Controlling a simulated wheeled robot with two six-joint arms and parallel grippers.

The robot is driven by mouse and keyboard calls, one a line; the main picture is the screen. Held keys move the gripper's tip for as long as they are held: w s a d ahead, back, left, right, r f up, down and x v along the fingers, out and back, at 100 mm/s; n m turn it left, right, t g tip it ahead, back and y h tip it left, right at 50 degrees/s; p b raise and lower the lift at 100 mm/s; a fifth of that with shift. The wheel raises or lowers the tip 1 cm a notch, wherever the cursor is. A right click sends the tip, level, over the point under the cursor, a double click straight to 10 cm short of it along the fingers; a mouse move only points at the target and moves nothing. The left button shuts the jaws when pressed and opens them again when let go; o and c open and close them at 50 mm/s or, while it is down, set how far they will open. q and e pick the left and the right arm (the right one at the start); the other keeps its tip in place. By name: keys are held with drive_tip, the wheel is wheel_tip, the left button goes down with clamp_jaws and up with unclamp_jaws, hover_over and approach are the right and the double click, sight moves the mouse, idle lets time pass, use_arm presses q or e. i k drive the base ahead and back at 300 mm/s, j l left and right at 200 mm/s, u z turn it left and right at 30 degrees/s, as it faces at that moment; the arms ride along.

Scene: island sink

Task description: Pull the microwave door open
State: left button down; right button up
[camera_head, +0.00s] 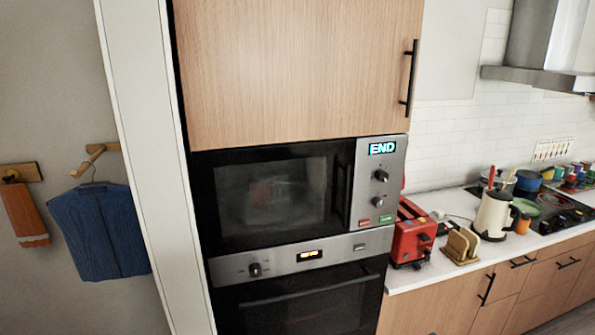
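The microwave (289,193) is built into a tall cabinet at the centre of the head view. Its dark glass door (270,192) looks shut. A black vertical handle (341,195) is on the door's right side. The steel control panel (379,185) to the right has a lit display reading END, two dark knobs, and a red and a green button. Neither of my grippers is in view, so nothing touches the door or handle.
An oven (300,297) sits directly below, and a wooden cabinet door (290,70) above. On the right, the counter (445,266) holds a red toaster (409,236), a wooden rack (461,246) and a cream kettle (493,214). A white side panel (160,170) borders the left.

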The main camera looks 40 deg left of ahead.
sight(337, 170)
drive_tip(key=u, duration=1.45)
drive_tip(key=z, duration=0.4)
